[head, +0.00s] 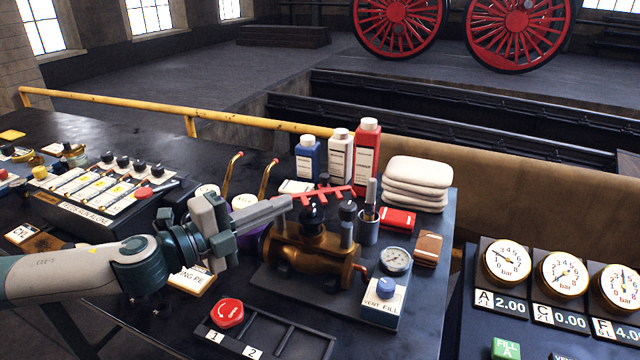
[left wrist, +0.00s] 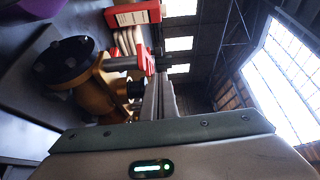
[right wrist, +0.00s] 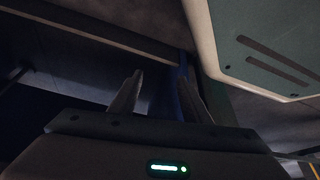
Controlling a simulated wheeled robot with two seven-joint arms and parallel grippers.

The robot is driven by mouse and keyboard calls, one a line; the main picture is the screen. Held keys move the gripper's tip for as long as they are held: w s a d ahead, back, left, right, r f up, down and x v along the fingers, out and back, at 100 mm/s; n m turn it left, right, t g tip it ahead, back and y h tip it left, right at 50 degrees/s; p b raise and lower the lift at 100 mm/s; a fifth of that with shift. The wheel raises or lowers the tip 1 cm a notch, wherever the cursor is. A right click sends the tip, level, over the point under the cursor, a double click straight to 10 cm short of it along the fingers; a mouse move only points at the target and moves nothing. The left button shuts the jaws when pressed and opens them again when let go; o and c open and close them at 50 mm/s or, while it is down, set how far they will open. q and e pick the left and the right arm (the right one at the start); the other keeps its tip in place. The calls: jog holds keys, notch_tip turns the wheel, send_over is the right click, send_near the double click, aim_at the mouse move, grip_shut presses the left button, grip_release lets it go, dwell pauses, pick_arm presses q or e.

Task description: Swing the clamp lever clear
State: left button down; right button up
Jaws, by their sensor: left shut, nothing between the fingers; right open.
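A brass boiler-like vessel (head: 310,256) lies on a dark plate on the bench, with dark fittings on top. A red bar with short prongs (head: 334,192), which looks like the clamp lever, crosses above these fittings. My left gripper (head: 289,202) is shut and empty, its fingertips close to the bar's left end; I cannot tell whether they touch. In the left wrist view, the shut fingers (left wrist: 158,82) point at a red part (left wrist: 148,62) beside the brass body (left wrist: 90,82). My right gripper (right wrist: 160,85) is open and empty, away from the vessel.
Blue, white and red bottles (head: 340,158) stand behind the vessel, with folded cloths (head: 417,183) to the right. Two red-tipped brass levers (head: 267,178) rise behind my left gripper. A slotted tray (head: 285,342) lies in front.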

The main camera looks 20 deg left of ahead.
aim_at(319, 197)
jog(key=shift+s, duration=0.1)
dwell(0.3)
pick_arm(q)
jog(key=shift+p+x, duration=0.7)
jog(key=shift+x, duration=0.15)
jog(key=p+x, duration=0.3)
jog(key=x, duration=0.5)
pick_arm(e)
jog(key=w+a+r+t+y, duration=0.1)
jog(key=w+a+r+t, duration=0.2)
jog(key=a, duration=0.1)
jog(key=shift+a+r, duration=0.25)
jog(key=shift+r, duration=0.15)
pick_arm(q)
jog(key=shift+d, duration=0.1)
jog(key=shift+w+d+r, duration=0.1)
pick_arm(e)
jog(key=shift+r, duration=0.1)
